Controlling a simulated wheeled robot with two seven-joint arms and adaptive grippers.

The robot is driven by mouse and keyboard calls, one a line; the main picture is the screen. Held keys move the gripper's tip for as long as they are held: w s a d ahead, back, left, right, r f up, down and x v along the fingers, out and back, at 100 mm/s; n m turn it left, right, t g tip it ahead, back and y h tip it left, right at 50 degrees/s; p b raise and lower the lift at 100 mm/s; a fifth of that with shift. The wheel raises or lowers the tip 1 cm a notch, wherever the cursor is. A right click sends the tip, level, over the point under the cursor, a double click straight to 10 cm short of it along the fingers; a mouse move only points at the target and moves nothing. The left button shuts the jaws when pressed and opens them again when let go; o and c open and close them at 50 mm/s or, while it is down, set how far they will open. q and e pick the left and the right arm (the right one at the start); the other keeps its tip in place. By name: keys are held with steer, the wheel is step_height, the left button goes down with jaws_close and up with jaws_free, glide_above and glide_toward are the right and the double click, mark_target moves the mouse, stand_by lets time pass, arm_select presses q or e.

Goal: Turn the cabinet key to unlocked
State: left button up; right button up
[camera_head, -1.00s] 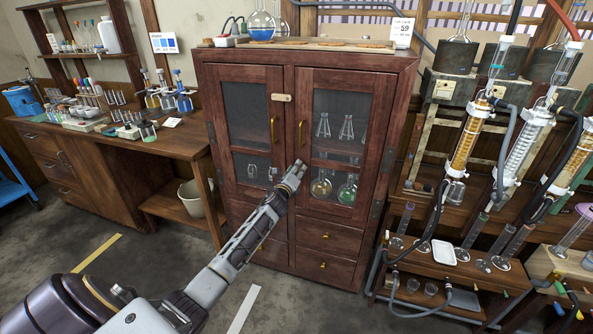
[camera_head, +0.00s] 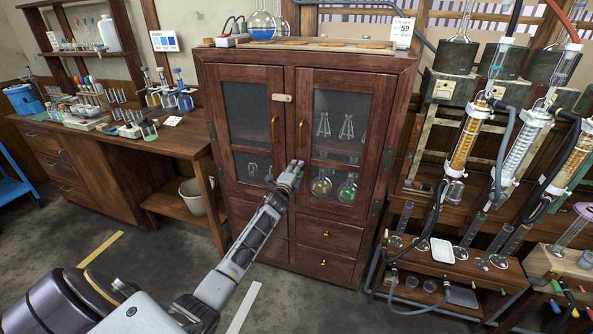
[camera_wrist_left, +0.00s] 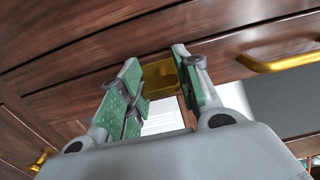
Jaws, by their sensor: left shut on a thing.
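The wooden cabinet (camera_head: 290,82) stands in the middle of the head view with both glass doors closed. My left gripper (camera_head: 293,170) is at the lower part of its front, near where the doors meet. In the left wrist view, the green-padded fingers of my left gripper (camera_wrist_left: 157,62) are shut on a small brass piece, which looks like the cabinet key (camera_wrist_left: 158,76). The key is hidden behind the gripper in the head view, and its turn angle is unclear. My right gripper is not in view.
Brass door handles (camera_head: 274,130) sit just above my gripper; one handle (camera_wrist_left: 285,62) is close in the wrist view. Glass flasks stand on top and inside. A wooden bench (camera_head: 150,152) stands left and a glassware rig (camera_head: 455,195) right. The floor in front is clear.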

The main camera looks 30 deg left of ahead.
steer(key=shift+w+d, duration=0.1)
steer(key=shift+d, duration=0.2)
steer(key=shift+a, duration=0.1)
arm_select(q)
steer(key=o, duration=1)
steer(key=shift+o, duration=0.2)
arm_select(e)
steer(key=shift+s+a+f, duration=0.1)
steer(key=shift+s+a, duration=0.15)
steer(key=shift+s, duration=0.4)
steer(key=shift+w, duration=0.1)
arm_select(q)
steer(key=v, duration=1.2)
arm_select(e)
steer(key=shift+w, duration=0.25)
